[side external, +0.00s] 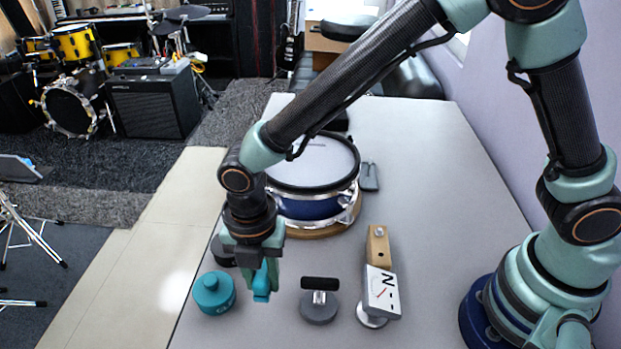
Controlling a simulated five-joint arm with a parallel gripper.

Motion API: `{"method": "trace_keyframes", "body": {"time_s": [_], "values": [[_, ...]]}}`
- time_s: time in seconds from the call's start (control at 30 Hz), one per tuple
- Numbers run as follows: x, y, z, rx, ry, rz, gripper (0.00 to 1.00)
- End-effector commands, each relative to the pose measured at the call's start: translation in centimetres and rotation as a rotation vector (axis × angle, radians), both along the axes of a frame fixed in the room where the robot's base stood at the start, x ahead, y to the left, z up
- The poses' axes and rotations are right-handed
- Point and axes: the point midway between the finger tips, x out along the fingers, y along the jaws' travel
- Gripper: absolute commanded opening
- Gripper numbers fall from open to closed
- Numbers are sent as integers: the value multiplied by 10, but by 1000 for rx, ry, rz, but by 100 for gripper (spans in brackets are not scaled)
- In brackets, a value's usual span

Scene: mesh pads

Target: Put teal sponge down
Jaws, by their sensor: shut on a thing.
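My gripper (259,262) points down near the front left of the table. It is shut on a small bright teal piece, which looks like the teal sponge (262,285). The sponge hangs below the jaws, and much of it is hidden by them. I cannot tell from this view whether its lower end touches the table. A round teal object with a knob on top (214,293) stands on the table just left of the gripper.
A blue-shelled drum with a pale head (315,165) stands behind my gripper. To the right are a grey disc with a black handle (319,306) and a white-faced dial (382,291) by a wooden block (378,247). The grey table (450,200) is clear at the right.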

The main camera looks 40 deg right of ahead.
Motion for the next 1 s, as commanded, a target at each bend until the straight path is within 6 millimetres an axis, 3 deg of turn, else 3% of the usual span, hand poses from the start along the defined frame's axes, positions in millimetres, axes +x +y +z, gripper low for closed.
{"method": "trace_keyframes", "body": {"time_s": [0.43, 0.87, 0.9, 0.97, 1.0], "values": [[0, 0, -48, -1, 1, -1, 0], [0, 0, -55, 1, -1, 0, 0], [0, 0, -55, 1, -1, 0, 36], [0, 0, -55, 1, -1, 0, 59], [0, 0, -55, 1, -1, 0, 62]]}}
